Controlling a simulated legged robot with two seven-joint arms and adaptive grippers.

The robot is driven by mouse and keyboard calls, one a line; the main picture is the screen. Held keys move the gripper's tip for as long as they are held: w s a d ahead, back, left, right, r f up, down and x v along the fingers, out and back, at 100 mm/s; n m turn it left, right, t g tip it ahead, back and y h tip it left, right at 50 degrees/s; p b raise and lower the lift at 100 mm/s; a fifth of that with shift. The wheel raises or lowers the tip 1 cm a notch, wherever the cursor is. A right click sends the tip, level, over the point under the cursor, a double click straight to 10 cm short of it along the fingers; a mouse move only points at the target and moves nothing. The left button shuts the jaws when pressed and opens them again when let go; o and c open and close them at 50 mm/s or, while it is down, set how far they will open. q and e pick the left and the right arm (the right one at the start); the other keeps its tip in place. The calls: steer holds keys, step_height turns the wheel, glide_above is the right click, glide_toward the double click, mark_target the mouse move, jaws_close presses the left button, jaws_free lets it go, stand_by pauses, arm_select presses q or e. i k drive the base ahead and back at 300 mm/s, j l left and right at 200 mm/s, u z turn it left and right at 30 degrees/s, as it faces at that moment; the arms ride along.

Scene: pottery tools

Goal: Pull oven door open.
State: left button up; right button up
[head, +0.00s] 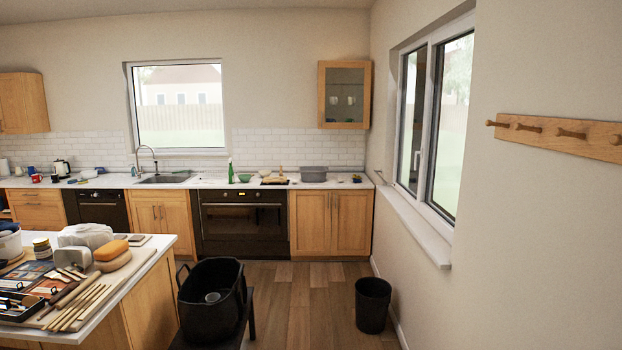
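The black oven (244,222) is built into the row of wooden cabinets along the far wall. Its door (243,222) looks closed, with a horizontal handle (242,205) near its top edge. A lit display shows on the panel above the handle. The lower edge of the oven is partly hidden behind a black tub. Neither of my grippers is in view.
The black tub (212,298) sits on a dark stand between me and the oven. An island (160,240) with pottery tools fills the lower left. A black bin (373,304) stands by the right wall. Wooden floor (312,290) is clear between tub and bin.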

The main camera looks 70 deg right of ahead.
mark_target(223, 219)
steer(key=z, duration=2.1)
steer(key=i+l+z, duration=0.15)
steer(key=i+z, duration=0.15)
steer(key=i, duration=0.9)
steer(key=i+j+z, duration=0.15)
steer(key=i+z, duration=0.15)
steer(key=i, duration=0.95)
steer(key=i+u, duration=0.1)
steer(key=i, duration=0.45)
steer(key=i+u, duration=0.15)
steer(key=i, duration=0.4)
steer(key=i+l+u, duration=0.1)
steer(key=i, duration=0.45)
steer(key=i+l+u, duration=0.1)
steer(key=i, duration=0.45)
steer(key=l, duration=0.1)
